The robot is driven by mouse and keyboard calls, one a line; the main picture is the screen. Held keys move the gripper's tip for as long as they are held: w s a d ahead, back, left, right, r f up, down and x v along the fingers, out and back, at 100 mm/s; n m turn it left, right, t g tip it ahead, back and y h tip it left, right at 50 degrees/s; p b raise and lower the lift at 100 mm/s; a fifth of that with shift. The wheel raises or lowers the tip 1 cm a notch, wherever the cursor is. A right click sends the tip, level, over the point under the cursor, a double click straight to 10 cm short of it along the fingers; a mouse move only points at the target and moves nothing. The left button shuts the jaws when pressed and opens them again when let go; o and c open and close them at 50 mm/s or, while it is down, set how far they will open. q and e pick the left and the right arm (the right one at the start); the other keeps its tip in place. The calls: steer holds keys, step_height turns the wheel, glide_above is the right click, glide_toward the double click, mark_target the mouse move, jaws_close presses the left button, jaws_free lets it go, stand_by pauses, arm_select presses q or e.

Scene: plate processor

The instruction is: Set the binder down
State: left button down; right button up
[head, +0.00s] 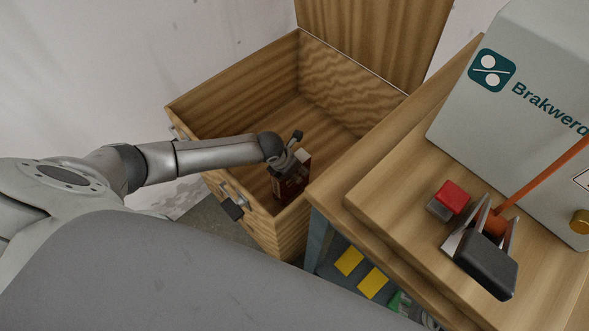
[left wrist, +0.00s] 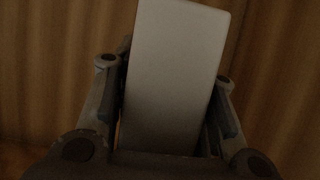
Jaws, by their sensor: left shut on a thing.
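The binder (head: 291,184) is dark red-brown with a pale edge. It is upright inside the open wooden box, near the box's front right corner. My left gripper (head: 287,160) is shut on its upper part from above. In the left wrist view the binder (left wrist: 175,75) is a plain pale grey panel between the two fingers. The binder's lower end is partly hidden, and I cannot tell whether it touches the box floor. My right gripper is not in view.
The wooden box (head: 215,107) has its lid (head: 375,35) raised at the back and latches on its front. Its rear floor is clear.

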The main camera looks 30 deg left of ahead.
steer(key=shift+r, duration=0.15)
arm_select(q)
steer(key=c, duration=0.9)
jaws_free()
arm_select(e)
steer(key=shift+r, duration=0.15)
arm_select(q)
steer(key=shift+p+v, duration=1.1)
steer(key=shift+v, duration=2.7)
arm_select(e)
steer(key=shift+s+f, duration=0.2)
steer(key=shift+f, duration=1.1)
steer(key=shift+s+f, duration=0.15)
steer(key=shift+f, duration=1.1)
steer(key=shift+s+f, duration=0.2)
steer(key=shift+f, duration=1.1)
